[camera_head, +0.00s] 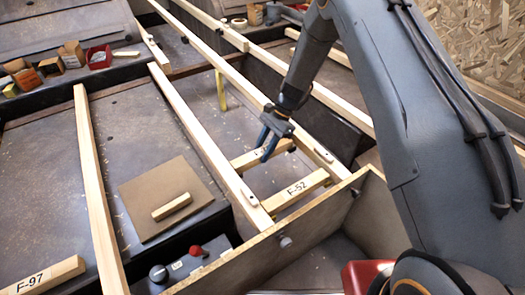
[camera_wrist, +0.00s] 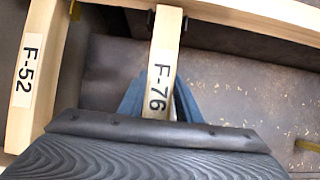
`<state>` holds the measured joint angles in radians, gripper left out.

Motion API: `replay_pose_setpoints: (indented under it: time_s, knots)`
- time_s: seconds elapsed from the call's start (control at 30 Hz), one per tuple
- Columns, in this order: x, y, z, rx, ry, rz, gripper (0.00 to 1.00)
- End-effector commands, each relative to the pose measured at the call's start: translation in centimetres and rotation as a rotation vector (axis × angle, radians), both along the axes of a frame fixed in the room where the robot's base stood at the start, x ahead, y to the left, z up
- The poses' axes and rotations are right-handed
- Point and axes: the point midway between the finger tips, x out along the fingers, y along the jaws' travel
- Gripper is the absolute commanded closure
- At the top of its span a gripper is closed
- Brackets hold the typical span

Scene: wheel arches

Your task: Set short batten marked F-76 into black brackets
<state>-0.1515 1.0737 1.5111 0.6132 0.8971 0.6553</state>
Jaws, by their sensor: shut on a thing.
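The short batten marked F-76 (camera_wrist: 159,75) is a pale wood strip gripped between the blue fingers of my gripper (camera_wrist: 158,103). In the head view, my gripper (camera_head: 266,147) is over this batten (camera_head: 243,161), which spans between two long rails; its label is partly covered there. In the wrist view, the batten's far end reaches the rail, with black bracket (camera_wrist: 184,23) parts showing on either side of it. I cannot tell whether it is fully seated. The bracket at the other end is hidden.
Batten F-52 (camera_head: 297,190) lies across the rails, close to F-76. Batten F-97 (camera_head: 42,277) lies at the lower left. A brown board (camera_head: 150,190) with a small wood block (camera_head: 172,207) lies left of the rails. A yellow bracket (camera_head: 220,91) is farther along.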

Motion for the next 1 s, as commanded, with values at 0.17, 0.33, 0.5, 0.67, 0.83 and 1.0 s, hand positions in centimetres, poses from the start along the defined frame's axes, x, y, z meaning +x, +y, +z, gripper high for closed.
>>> replay_pose_setpoints:
  time_s: [0.17, 0.33, 0.5, 0.67, 0.83, 1.0]
  knots:
    - [0.0, 0.0, 0.0, 0.0, 0.0, 0.0, 0.49]
    - [0.0, 0.0, 0.0, 0.0, 0.0, 0.0, 0.47]
    - [0.1, -0.1, 0.2, 0.0, 0.0, 0.0, 0.47]
    - [0.6, -0.9, 1.9, 0.0, -0.002, -0.001, 0.47]
    - [1.4, -2.1, 4.4, 0.0, -0.002, -0.001, 0.47]
    - [2.0, -2.9, 6.2, 0.0, -0.001, 0.0, 0.47]
